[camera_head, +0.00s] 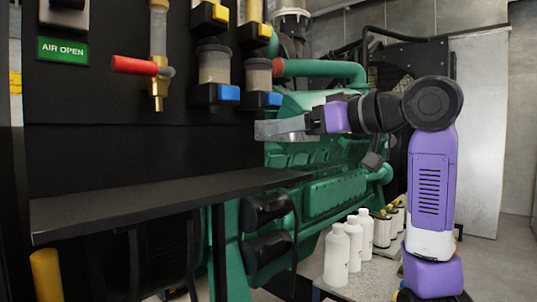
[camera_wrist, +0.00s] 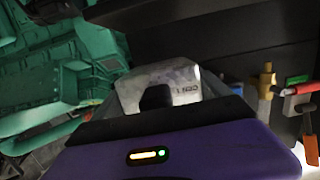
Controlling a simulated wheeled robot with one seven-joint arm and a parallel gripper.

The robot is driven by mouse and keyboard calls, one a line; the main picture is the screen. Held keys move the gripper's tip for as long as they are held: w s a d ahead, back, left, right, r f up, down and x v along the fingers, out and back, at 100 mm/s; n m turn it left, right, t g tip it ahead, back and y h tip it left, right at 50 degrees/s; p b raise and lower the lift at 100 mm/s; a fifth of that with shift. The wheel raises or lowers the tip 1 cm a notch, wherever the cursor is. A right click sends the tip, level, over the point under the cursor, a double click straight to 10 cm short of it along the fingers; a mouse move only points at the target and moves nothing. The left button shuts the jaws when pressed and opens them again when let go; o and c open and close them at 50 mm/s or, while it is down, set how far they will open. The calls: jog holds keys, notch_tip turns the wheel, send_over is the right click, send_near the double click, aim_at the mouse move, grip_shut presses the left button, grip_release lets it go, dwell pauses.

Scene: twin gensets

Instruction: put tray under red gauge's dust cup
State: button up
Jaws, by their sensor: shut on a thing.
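My gripper (camera_head: 312,121) is shut on a grey tray (camera_head: 280,129) and holds it out to the left, in the air beside the black panel. In the wrist view the tray (camera_wrist: 185,76) lies beyond the dark gripper finger (camera_wrist: 156,97) and bears small lettering. Two clear dust cups, one with a blue base (camera_head: 213,64) and one to its right (camera_head: 258,74), hang on the panel. The tray is just below and right of the right cup's blue base, apart from it as far as I can tell. No red gauge face shows in either view.
A black shelf (camera_head: 150,195) juts out below the panel. A brass valve with a red handle (camera_head: 135,65) sticks out at left and shows in the wrist view (camera_wrist: 265,82). A green engine (camera_head: 325,185) stands behind the tray. White bottles (camera_head: 337,255) stand low at right.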

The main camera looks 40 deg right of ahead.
jog(key=p, duration=0.2)
send_over(271, 173)
jog(key=s, duration=0.1)
jog(key=shift+a+r, duration=0.15)
jog(key=shift+a, duration=0.1)
notch_tip(271, 173, down, 3)
jog(key=shift+w+f, duration=0.1)
jog(key=shift+f+p, duration=0.55)
jog(key=shift+f, duration=0.85)
jog(key=shift+w+f+p, duration=0.2)
jog(key=shift+f+p, duration=0.15)
jog(key=shift+f, duration=0.3)
jog(key=shift+f, duration=0.2)
jog(key=o, duration=1.3)
jog(key=shift+o, duration=0.2)
jog(key=shift+r, duration=0.1)
